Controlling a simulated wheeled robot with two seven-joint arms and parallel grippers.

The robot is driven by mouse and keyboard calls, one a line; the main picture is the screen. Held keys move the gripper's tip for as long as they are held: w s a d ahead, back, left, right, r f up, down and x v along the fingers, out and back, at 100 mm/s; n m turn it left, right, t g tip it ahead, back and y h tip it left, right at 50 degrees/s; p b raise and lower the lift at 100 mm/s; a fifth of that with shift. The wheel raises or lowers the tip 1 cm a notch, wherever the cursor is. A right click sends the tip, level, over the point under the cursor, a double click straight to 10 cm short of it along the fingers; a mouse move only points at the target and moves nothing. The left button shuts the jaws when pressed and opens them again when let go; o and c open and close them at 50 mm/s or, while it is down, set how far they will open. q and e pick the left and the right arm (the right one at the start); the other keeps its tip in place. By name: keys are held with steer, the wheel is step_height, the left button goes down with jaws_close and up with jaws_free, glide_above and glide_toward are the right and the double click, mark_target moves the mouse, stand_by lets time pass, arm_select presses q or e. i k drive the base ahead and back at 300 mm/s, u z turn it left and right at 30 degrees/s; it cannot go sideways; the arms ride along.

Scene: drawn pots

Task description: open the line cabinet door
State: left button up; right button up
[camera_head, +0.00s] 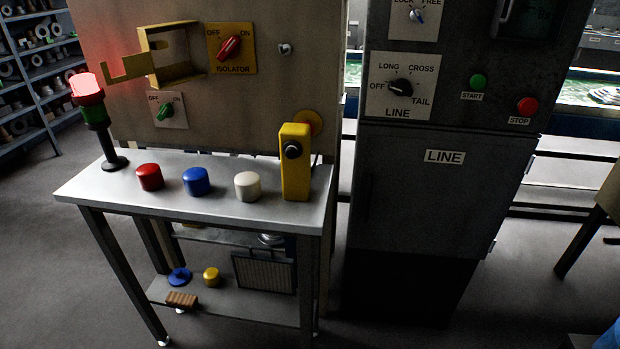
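The line cabinet (450,70) is a tall dark grey box right of the middle. Its lower door (425,210) carries a white LINE label (445,157) and looks shut. A dark upright bar, perhaps the handle (368,193), shows faintly near the door's left edge. Small light fittings, perhaps hinges (491,247), sit along the right edge. Above the door are a LINE selector knob (400,87), a green START button (478,82) and a red STOP button (527,106).
A grey table (100,189) stands left of the cabinet, with red (150,177), blue (196,181) and white (247,186) caps, a yellow button box (295,165) and a lit red lamp (85,86). Another table (585,225) is at the right edge. Floor before the cabinet is dark.

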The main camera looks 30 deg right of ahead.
mark_target(424, 191)
steer(key=z, duration=0.35)
steer(key=i, duration=1.15)
steer(key=z, duration=0.9)
